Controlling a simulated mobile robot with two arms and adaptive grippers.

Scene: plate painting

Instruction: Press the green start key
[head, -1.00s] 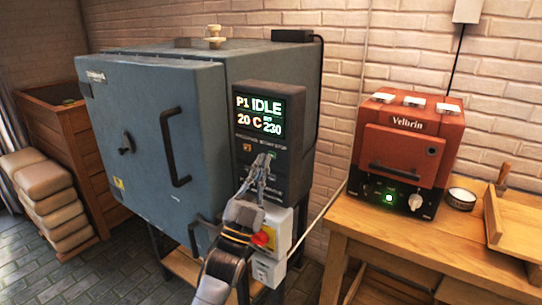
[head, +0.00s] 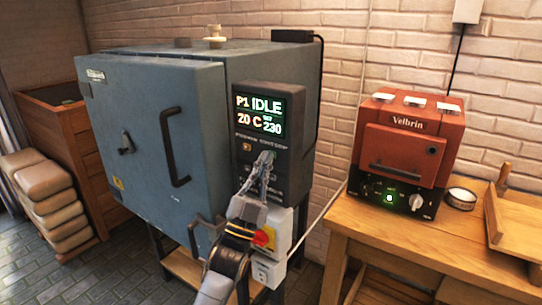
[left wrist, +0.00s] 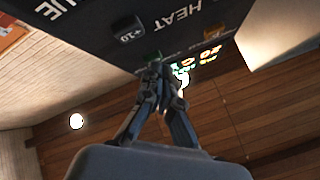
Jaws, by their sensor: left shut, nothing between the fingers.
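The control panel (head: 285,172) is a dark box on the front right of the blue-grey kiln (head: 150,80). Its display (head: 259,114) reads P1 IDLE, 20 C, 230. My left gripper (head: 266,155) is shut and empty, with its fingertips at the panel's key row below the display. In the head view the green key is hidden behind the fingers. My right gripper is not in view.
An orange key (head: 247,147) sits left of the fingertips. A red knob on yellow (head: 264,238) is below the panel, close to my left arm. The kiln's black door handle (head: 174,150) sticks out to the left. A red Velbrin oven (head: 408,145) stands on the wooden table (head: 400,235).

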